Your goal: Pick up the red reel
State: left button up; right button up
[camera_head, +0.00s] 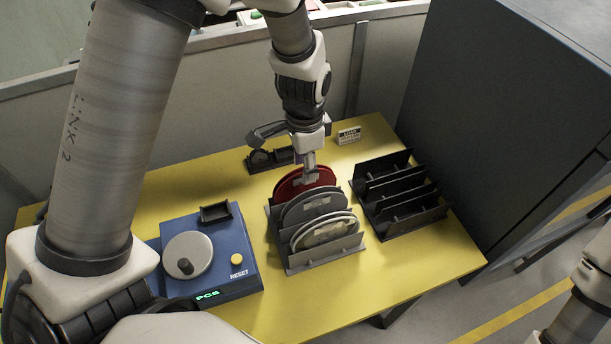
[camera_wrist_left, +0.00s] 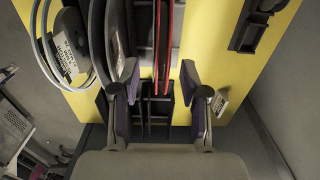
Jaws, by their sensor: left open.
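The red reel (camera_head: 291,186) stands on edge in the back slot of a grey rack (camera_head: 318,263) on the yellow table. In the left wrist view the red reel (camera_wrist_left: 157,45) shows edge-on as thin red lines. My left gripper (camera_head: 310,166) is over the top of the red reel, pointing down. In the left wrist view my left gripper (camera_wrist_left: 160,82) is open, with its purple-padded fingers apart on either side of the reel's line. Whether a finger touches the reel, I cannot tell. My right gripper is not seen; only part of that arm shows at the right edge.
A grey reel (camera_head: 303,208) and a white reel (camera_head: 324,232) stand in front in the same rack. An empty black rack (camera_head: 400,205) is to the right. A blue device (camera_head: 225,262) with a reset button is to the left. A small sign (camera_head: 349,135) stands behind.

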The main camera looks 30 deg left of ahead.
aim_at(305, 189)
pick_arm(q)
jog(key=shift+s+d+f, duration=0.1)
jog(key=shift+s+f, duration=0.1)
jog(key=shift+f, duration=0.2)
jog(key=f, duration=0.3)
jog(key=w+f+p, duration=0.1)
jog(key=shift+w+a+f, duration=0.1)
jog(key=shift+a+f, duration=0.2)
jog(key=shift+f, duration=0.05)
jog(key=shift+s+d+r, duration=0.15)
jog(key=shift+s+r, duration=0.05)
jog(key=shift+s, duration=0.05)
jog(key=shift+c, duration=1.3)
jog(key=shift+s, duration=0.1)
jog(key=c, duration=0.6)
